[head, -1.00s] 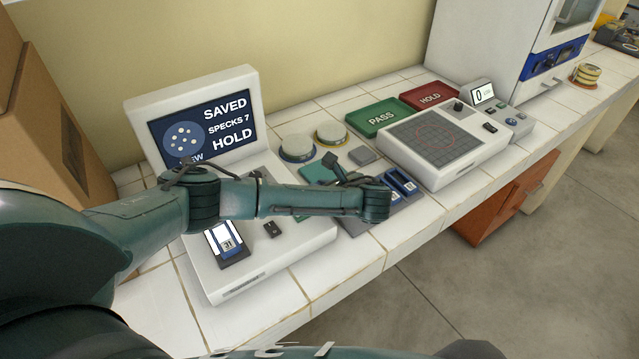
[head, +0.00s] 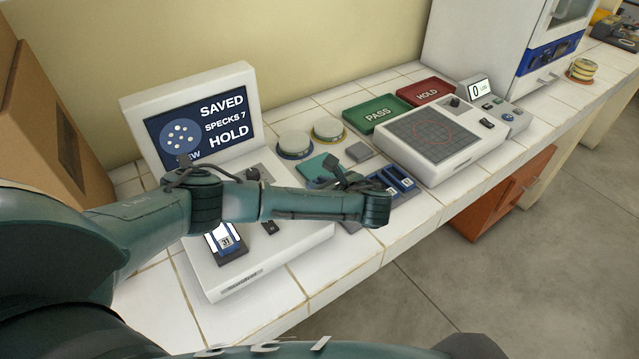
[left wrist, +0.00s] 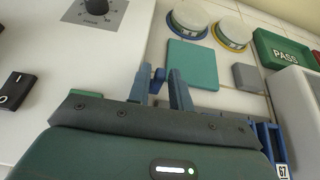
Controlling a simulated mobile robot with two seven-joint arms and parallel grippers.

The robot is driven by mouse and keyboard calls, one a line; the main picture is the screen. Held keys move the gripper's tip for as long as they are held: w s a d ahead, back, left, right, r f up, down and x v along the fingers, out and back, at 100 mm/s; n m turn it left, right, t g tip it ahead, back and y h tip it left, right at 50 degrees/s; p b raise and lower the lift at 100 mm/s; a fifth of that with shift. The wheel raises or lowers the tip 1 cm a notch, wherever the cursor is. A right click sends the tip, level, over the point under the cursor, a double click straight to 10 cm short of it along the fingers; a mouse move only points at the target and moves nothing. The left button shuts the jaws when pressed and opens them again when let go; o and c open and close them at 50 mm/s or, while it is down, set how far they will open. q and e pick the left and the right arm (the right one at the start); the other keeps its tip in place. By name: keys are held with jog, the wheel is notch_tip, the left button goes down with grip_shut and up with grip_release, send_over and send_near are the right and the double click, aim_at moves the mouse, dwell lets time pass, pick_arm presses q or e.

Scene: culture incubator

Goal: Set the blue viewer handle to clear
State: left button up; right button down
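The white viewer (head: 250,272) stands at the left of the bench. Its screen (head: 205,122) reads SAVED, SPECKS 7, HOLD. My left arm crosses in front of the viewer and hides part of it. My left gripper (head: 328,170) is past the viewer's right side, above the bench. In the left wrist view its two fingers (left wrist: 158,72) stand apart. A small blue piece (left wrist: 158,78) shows between them by the viewer's right edge. It may be the blue handle, but I cannot tell whether it touches a finger. My right gripper is not in view.
Two round lidded dishes (head: 295,144), a teal pad (head: 312,168) and blue cassettes (head: 400,178) lie near my left gripper. Green PASS (head: 378,113) and red HOLD (head: 427,92) trays are behind. A white gridded device (head: 440,150) stands to the right.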

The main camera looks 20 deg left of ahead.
pick_arm(q)
jog(key=v, duration=1.3)
jog(key=shift+s+d, duration=0.15)
jog(key=shift+s, duration=0.05)
dwell(0.4)
